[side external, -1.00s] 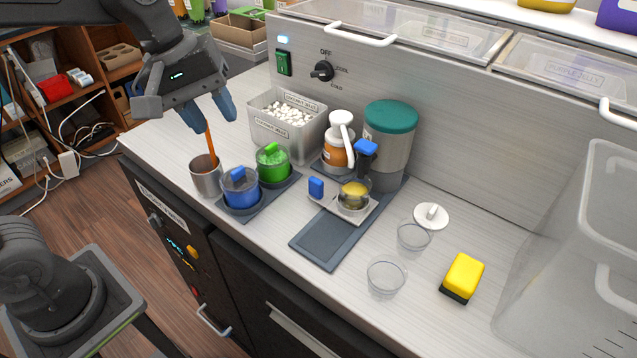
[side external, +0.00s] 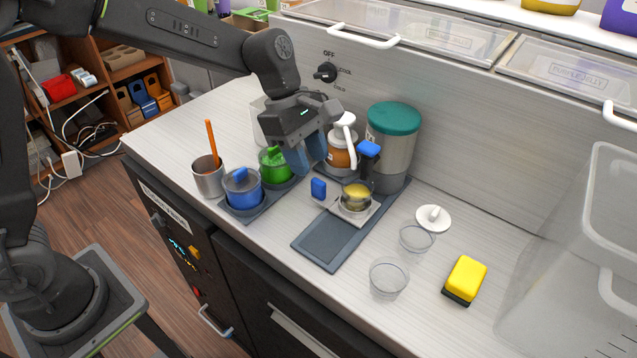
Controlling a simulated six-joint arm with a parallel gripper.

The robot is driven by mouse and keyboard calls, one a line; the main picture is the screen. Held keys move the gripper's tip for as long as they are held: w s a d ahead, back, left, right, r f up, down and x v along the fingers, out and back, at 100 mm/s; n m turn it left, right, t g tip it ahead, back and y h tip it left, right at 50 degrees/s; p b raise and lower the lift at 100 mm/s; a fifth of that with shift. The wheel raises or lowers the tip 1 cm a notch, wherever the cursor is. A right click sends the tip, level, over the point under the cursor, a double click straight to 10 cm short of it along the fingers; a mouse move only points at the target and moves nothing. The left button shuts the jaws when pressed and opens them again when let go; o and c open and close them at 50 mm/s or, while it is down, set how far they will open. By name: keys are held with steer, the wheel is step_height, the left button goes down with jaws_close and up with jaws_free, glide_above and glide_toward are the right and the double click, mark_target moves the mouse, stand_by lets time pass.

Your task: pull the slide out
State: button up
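The slide (side external: 331,206) is a light grey plate with a blue handle (side external: 318,188) at its left end. It sits on a dark grey base (side external: 327,240). A clear cup with yellow contents (side external: 356,197) stands on the slide, below a dark post with a blue top (side external: 369,149). My gripper (side external: 301,160) is above and left of the blue handle, pointing down, apart from it. Its blue fingers overlap in this view, so the gap between them is hidden.
A green-lidded pot (side external: 275,167) and a blue-lidded pot (side external: 242,190) stand close left. A steel cup (side external: 208,179) holds an orange stick. A pump bottle (side external: 342,158) and teal-lidded canister (side external: 393,137) stand behind. Clear cups (side external: 388,279) and a yellow sponge (side external: 467,277) lie right.

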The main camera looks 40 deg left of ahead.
mark_target(317, 180)
steer(key=x, duration=0.6)
jaws_close()
stand_by(0.3)
